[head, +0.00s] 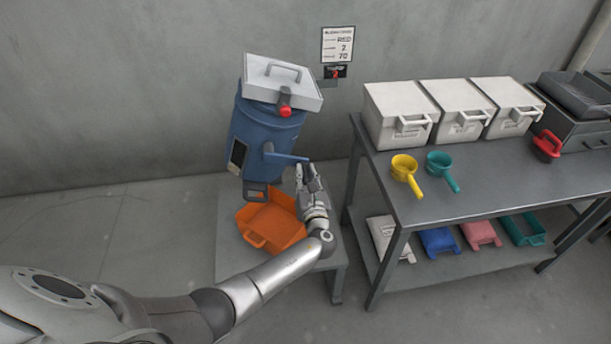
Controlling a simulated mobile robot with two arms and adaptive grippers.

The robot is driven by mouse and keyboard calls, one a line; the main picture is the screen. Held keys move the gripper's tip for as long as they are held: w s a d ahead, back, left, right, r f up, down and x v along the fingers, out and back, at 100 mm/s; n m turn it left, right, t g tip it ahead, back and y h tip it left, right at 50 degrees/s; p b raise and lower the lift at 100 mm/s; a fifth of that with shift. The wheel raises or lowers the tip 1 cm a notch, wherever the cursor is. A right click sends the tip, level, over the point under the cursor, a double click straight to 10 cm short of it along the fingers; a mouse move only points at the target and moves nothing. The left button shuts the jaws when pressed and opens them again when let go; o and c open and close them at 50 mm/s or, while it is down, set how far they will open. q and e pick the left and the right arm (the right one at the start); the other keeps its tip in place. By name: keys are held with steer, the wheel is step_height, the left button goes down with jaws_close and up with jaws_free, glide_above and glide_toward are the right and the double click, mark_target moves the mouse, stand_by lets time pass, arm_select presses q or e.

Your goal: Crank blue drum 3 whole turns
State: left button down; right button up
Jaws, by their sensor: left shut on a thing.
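The blue drum (262,130) is mounted by the wall, with a grey handled lid (283,80) and a red knob (285,112) at its front. A blue crank arm (286,158) sticks out to the right from the drum's lower front. My left gripper (307,174) is at the outer end of this crank and is shut on the crank handle, which its fingers mostly hide. An orange tray (272,228) sits below the drum's spout (256,191). My right gripper is not in view.
The tray rests on a low grey stand (229,243). To the right, a dark table (480,180) bears white bins (400,112), a yellow scoop (404,170), a teal scoop (440,165) and a red-handled tool (546,146). A sign (338,45) hangs on the wall.

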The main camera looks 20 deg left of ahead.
arm_select(q)
steer(key=shift+s+a+f, duration=0.1)
steer(key=shift+s+f, duration=0.05)
steer(key=shift+f, duration=0.15)
steer(key=c, duration=1.5)
jaws_free()
steer(key=shift+c, duration=0.2)
steer(key=o, duration=0.3)
steer(key=shift+r, duration=0.1)
steer(key=shift+o, duration=0.2)
steer(key=v, duration=1.2)
